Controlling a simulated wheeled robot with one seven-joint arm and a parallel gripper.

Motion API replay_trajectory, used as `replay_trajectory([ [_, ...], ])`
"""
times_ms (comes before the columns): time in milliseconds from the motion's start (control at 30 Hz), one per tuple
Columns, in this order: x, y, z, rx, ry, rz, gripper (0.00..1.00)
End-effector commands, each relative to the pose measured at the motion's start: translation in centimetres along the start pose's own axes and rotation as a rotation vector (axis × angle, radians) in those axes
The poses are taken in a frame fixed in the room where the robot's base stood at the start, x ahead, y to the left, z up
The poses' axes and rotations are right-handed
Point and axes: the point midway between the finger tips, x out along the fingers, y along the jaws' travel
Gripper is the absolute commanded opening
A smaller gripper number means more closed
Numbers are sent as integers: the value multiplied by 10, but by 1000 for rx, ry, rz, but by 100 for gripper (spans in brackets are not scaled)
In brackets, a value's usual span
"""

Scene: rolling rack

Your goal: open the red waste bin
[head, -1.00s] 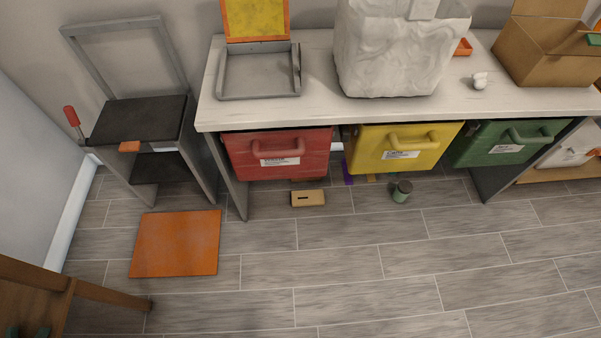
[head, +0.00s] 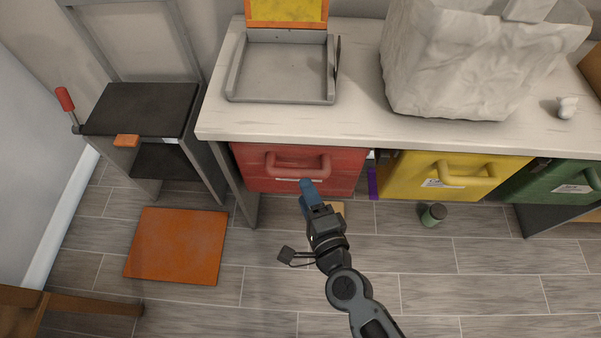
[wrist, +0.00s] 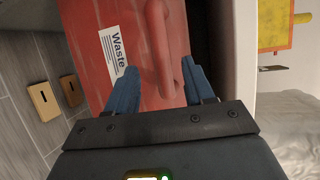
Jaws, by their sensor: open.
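The red waste bin (head: 345,165) hangs under the left part of the white counter and looks shut. Its front has a red bar handle (head: 298,166) and, in the wrist view, a white "Waste" label (wrist: 113,55). My gripper (head: 306,186) has blue fingers and is in front of the bin, just below the handle in the head view. In the wrist view the open fingers (wrist: 162,88) lie on either side of the handle (wrist: 163,50). I cannot tell whether they touch it. Nothing is gripped.
A yellow bin (head: 400,175) and a green bin (head: 540,185) sit to the right. The counter (head: 355,90) carries a grey tray (head: 282,70) and a white bag (head: 450,70). A small green canister (head: 433,215) and an orange mat (head: 177,245) are on the floor.

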Motion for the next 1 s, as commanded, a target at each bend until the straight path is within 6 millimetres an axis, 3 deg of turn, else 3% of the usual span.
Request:
replay_trajectory([
  [500,68,0,1,2,-1,-2,53],
  [900,76,-1,0,2,0,-1,53],
  [1000,76,-1,0,1,0,-1,44],
])
